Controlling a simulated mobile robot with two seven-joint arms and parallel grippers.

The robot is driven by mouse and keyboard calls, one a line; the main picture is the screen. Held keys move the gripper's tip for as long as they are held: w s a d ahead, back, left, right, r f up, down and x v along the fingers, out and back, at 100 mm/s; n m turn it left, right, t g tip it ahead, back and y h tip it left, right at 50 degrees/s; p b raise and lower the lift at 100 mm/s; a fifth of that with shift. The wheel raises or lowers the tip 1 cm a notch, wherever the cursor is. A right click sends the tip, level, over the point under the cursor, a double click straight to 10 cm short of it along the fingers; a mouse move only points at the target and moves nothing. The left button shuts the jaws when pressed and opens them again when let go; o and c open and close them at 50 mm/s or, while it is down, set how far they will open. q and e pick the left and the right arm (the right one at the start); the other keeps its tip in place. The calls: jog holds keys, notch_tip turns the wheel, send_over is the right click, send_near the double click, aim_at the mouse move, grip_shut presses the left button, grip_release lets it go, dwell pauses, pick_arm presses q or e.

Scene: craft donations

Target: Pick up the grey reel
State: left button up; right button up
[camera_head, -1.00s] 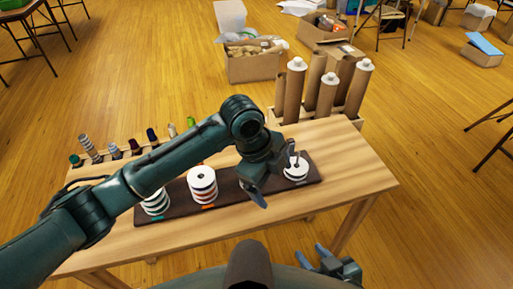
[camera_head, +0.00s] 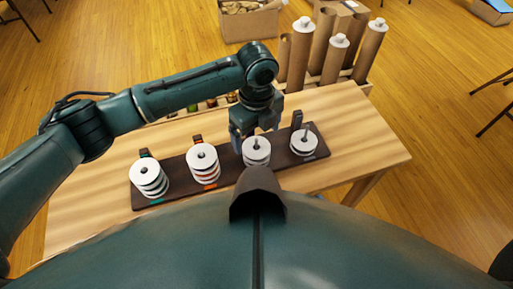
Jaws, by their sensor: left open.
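A dark rack (camera_head: 228,176) on the wooden table holds several stacks of white-flanged reels. The rightmost stack (camera_head: 303,144) sits low on a peg with a greyish label in front; its thread colour is too small to be sure of, so I cannot tell for certain which reel is the grey one. Another stack (camera_head: 256,151) is just left of it, its peg poking out and its base partly hidden by my body. My left gripper (camera_head: 253,138) is open and points down at this second stack from the right, with nothing seen held. My right gripper is out of view.
The orange-labelled stack (camera_head: 202,164) and teal-labelled stack (camera_head: 149,178) stand further left on the rack. Small spools behind are partly hidden by my arm. A box of tall cardboard tubes (camera_head: 335,58) stands behind the table. The table's right end (camera_head: 365,140) is clear.

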aim_at(257, 139)
pick_arm(q)
notch_tip(257, 139, down, 5)
jog(key=shift+f, duration=0.1)
jog(key=shift+c, duration=0.2)
jog(key=c, duration=1)
notch_tip(257, 139, up, 10)
jog(key=shift+r, duration=0.1)
jog(key=shift+w, duration=0.1)
dwell(0.4)
